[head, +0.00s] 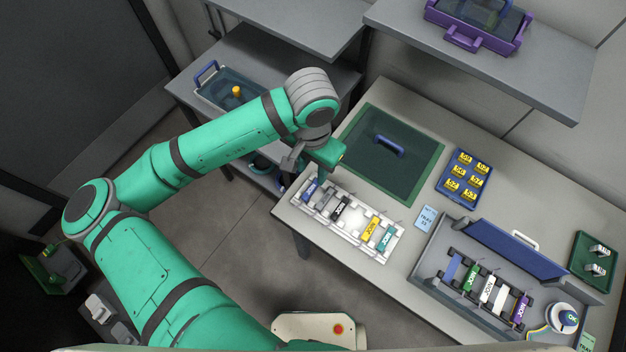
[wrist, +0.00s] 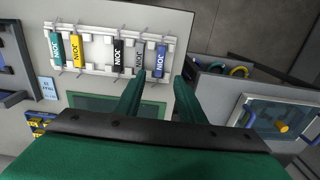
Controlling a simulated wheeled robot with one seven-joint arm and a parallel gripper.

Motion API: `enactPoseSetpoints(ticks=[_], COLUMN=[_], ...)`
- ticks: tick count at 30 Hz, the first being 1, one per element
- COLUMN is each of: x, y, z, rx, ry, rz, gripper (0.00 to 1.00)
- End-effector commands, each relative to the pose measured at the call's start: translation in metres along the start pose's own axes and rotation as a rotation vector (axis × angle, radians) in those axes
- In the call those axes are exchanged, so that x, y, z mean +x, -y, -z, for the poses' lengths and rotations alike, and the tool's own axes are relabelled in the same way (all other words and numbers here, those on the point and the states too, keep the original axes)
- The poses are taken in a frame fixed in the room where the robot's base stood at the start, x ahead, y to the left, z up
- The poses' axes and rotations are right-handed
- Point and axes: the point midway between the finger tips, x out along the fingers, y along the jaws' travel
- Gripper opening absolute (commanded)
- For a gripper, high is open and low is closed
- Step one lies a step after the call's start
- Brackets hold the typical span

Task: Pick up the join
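Several joins lie side by side in a white rack (head: 299,203) at the table's left edge: blue (head: 310,188), grey (head: 325,199), black (head: 341,209), yellow (head: 370,229) and teal (head: 386,238). The wrist view shows the same rack (wrist: 100,28) with its blue join (wrist: 161,60) ahead of my fingertips. My gripper (wrist: 160,78) is open and empty, one green finger on each side of the blue join's line. In the head view my arm reaches over the table's left corner and my fingers are hard to make out.
Further right are a blue tray of yellow blocks (head: 463,180), an open case (head: 430,262) holding more joins, a round white device (head: 564,316) and a green tray (head: 580,262).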

Motion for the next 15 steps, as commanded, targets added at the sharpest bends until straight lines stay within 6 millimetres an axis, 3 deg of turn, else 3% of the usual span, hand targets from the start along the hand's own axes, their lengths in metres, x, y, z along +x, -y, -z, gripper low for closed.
enactPoseSetpoints(ticks=[6,15], x=[0.03,0.054], y=[0.003,0.001], z=[-0.003,0.0], rx=[-0.012,-0.003], ry=[0.0,0.001], rz=[-0.001,-0.002], gripper=[0.36,0.36])
